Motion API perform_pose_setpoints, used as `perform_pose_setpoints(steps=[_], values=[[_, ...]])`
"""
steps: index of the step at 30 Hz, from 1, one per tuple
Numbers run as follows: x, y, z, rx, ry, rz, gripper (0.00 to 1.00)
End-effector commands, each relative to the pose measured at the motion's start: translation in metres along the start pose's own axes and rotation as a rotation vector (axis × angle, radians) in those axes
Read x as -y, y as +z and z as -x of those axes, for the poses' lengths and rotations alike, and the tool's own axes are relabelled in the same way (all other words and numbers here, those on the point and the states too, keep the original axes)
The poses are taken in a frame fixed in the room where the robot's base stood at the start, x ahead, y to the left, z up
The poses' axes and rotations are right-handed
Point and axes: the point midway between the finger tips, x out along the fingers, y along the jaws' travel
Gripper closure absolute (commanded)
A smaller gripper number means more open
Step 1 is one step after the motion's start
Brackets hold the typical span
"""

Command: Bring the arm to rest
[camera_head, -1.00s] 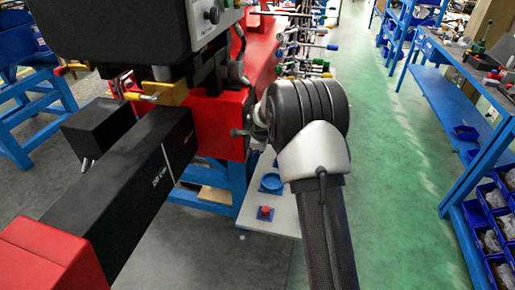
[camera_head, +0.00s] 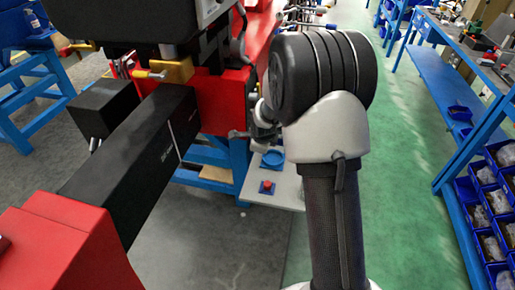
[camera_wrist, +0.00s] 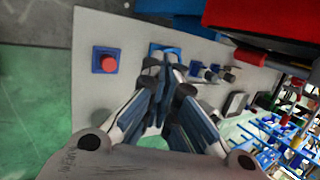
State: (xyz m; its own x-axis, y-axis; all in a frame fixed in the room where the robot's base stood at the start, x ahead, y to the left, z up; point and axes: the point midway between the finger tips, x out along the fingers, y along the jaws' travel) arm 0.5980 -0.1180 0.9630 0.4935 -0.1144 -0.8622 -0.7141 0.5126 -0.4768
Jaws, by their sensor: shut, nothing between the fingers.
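My arm (camera_head: 330,150) is raised and bent in the head view, its black joint in front of the red machine's right side and a dark link running down to the bottom edge. My gripper (camera_wrist: 164,62) shows in the wrist view with its fingers brought together and nothing held. Its tips are in front of a pale panel (camera_wrist: 88,110), over a blue part of it; I cannot tell how far apart they are. In the head view the gripper is mostly hidden behind the arm joint.
The pale panel (camera_head: 288,190) carries a red button (camera_head: 267,187) and a blue round part (camera_head: 272,160). A red and black machine (camera_head: 140,165) fills the left. A blue shelf bench with bins (camera_head: 480,190) stands at the right. Green floor (camera_head: 410,200) between is clear.

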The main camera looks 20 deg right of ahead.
Motion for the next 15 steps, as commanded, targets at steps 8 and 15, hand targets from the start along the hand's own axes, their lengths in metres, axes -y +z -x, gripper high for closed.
perform_pose_setpoints(steps=[8, 15], values=[[-0.009, -0.001, 0.006, 0.000, 0.001, 0.003, 1.00], [-0.011, 0.011, 0.077, 0.003, 0.005, 0.281, 1.00]])
